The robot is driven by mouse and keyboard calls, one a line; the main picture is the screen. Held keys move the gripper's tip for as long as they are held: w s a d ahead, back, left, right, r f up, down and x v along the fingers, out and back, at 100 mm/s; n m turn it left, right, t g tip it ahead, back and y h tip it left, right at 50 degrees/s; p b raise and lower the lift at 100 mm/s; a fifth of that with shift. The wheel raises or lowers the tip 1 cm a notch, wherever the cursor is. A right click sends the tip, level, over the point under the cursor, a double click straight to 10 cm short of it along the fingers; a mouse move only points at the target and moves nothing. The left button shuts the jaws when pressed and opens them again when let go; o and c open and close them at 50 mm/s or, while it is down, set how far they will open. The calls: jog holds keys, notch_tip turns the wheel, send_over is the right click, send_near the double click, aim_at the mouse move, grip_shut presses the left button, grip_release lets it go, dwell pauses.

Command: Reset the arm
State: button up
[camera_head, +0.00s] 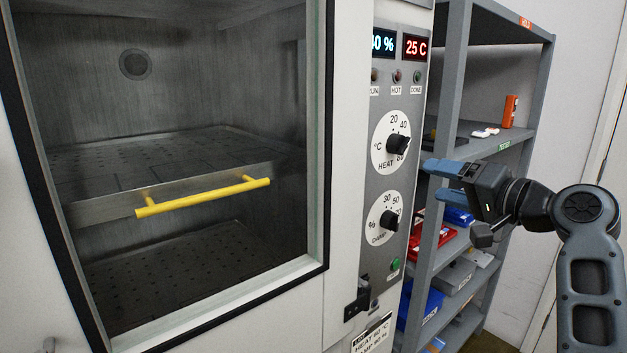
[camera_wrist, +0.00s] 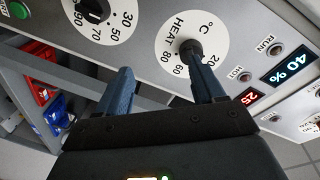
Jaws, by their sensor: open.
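My gripper (camera_head: 432,181) is in front of the chamber's control panel (camera_head: 378,269), at the right in the head view. It also shows in the wrist view (camera_wrist: 163,90). Its blue fingers are apart, with nothing between them. The HEAT dial (camera_head: 397,145) is a black knob on a white disc and lies just left of the fingers. In the wrist view one finger overlaps the HEAT knob (camera_wrist: 190,49); I cannot tell whether they touch. The damp dial (camera_head: 389,221) sits below it.
The chamber's closed glass door (camera_head: 180,100) fills the left, showing a perforated rack with a yellow handle (camera_head: 203,196). A grey shelf unit (camera_head: 448,90) with red and blue bins stands behind my gripper. A green button (camera_head: 395,264) sits low on the panel.

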jog(key=s+f+m+h, duration=0.1)
jog(key=s+f+h, duration=0.1)
jog(key=s+f, duration=0.5)
jog(key=s+f+h, duration=0.2)
jog(key=s+f, duration=0.1)
jog(key=f, duration=0.9)
jog(key=s+f+h, duration=0.3)
jog(key=s+f, duration=0.6)
jog(key=s, duration=0.6)
jog(key=s+a+n+h, duration=0.2)
jog(key=s+n, duration=0.1)
jog(key=s, duration=1.3)
jog(key=s+a+r+n, duration=0.1)
jog(key=s+r, duration=0.2)
jog(key=s, duration=0.3)
jog(key=s+a+r+n, duration=0.1)
jog(key=s+r+n, duration=0.1)
jog(key=s, duration=0.5)
jog(key=shift+s+a+r+y, duration=0.25)
jog(key=shift+a+r+y, duration=0.15)
jog(key=shift+r, duration=0.5)
